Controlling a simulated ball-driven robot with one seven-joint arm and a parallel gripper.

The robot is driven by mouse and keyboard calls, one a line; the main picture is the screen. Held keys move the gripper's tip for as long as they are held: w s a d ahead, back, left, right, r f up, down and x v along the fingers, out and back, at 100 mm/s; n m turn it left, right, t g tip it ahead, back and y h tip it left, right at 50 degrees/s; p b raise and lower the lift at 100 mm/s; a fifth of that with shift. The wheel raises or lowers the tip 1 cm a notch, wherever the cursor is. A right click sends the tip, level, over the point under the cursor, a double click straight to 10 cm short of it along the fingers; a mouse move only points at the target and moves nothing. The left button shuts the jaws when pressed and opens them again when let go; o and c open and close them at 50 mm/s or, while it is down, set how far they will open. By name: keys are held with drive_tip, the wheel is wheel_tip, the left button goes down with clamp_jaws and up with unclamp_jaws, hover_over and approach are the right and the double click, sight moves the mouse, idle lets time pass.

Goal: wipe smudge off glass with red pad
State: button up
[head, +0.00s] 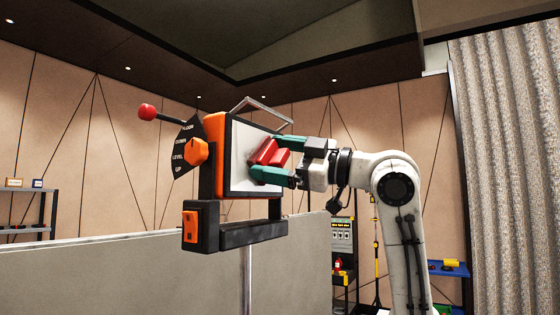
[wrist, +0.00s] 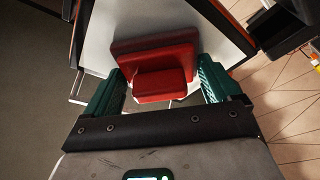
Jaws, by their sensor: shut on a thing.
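The red pad (head: 268,153) is held between the green fingers of my gripper (head: 280,158) in the head view. In the wrist view the red pad (wrist: 158,62) sits between the fingertips of my gripper (wrist: 158,84), its wide face toward the white glass panel (wrist: 190,18). The glass (head: 244,140) is pale, upright and framed in black and orange in the head view. The pad is at or very near the glass; I cannot tell if it touches. I see no smudge; the pad and gripper hide part of the glass.
The panel housing carries an orange knob (head: 196,151), a red-balled lever (head: 148,112) and an orange switch (head: 190,227). It stands on a post (head: 246,275) by a low grey wall (head: 130,278). A shelf (head: 28,225) is at left; a curtain (head: 507,170) hangs at right.

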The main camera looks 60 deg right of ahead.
sight(236, 150)
drive_tip(key=shift+s+a+b, duration=0.1)
drive_tip(key=shift+a+b, duration=0.5)
drive_tip(key=shift+a, duration=2.7)
drive_tip(key=shift+w+d+p, duration=0.15)
drive_tip(key=shift+d+p, duration=0.35)
drive_tip(key=shift+d, duration=2.15)
drive_tip(key=shift+w+d+p, duration=0.1)
drive_tip(key=shift+d+p, duration=0.4)
drive_tip(key=shift+d, duration=2.1)
drive_tip(key=shift+d+f, duration=0.1)
drive_tip(key=shift+d, duration=0.4)
drive_tip(key=shift+a, duration=0.1)
drive_tip(key=shift+s+a+b, duration=0.2)
drive_tip(key=shift+a+b, duration=1.25)
drive_tip(key=shift+a, duration=4.25)
drive_tip(key=s, duration=0.6)
drive_tip(key=shift+d+b, duration=0.2)
drive_tip(key=shift+b, duration=0.1)
